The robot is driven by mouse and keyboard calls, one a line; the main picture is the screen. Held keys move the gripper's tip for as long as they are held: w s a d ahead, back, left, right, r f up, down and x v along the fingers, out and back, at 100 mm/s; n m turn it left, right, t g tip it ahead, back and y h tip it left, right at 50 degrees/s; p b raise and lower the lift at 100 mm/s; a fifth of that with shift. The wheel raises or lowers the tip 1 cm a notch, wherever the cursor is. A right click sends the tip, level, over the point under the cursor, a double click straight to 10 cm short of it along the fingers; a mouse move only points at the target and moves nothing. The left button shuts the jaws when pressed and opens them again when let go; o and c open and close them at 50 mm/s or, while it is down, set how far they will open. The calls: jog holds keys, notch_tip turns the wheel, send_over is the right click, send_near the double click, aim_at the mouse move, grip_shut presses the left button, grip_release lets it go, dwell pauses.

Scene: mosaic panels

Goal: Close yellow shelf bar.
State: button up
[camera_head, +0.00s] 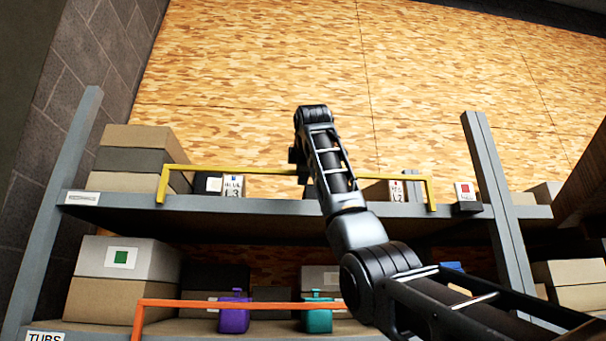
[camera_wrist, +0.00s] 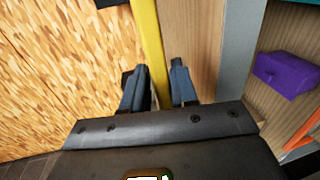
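The yellow shelf bar (camera_head: 245,169) runs across the front of the upper shelf, with a bent-down end at each side. My gripper (camera_head: 300,160) is at about the middle of this bar, mostly hidden by my own arm in the head view. In the wrist view, the yellow bar (camera_wrist: 147,35) passes between the two dark fingers of my gripper (camera_wrist: 158,84). One finger is on each side of it, close to it. I cannot tell whether both fingers touch the bar.
The upper shelf (camera_head: 270,206) holds stacked boxes (camera_head: 135,160) at left and small labelled boxes (camera_head: 232,187) behind the bar. Below are an orange bar (camera_head: 185,303), a purple tub (camera_head: 234,312) and a teal tub (camera_head: 318,318). Grey posts (camera_head: 485,165) stand at both sides.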

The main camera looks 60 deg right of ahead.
jog(key=shift+o, duration=1.4)
jog(key=shift+d, duration=0.1)
jog(key=b+v, duration=0.3)
jog(key=v, duration=0.5)
jog(key=shift+f, duration=0.1)
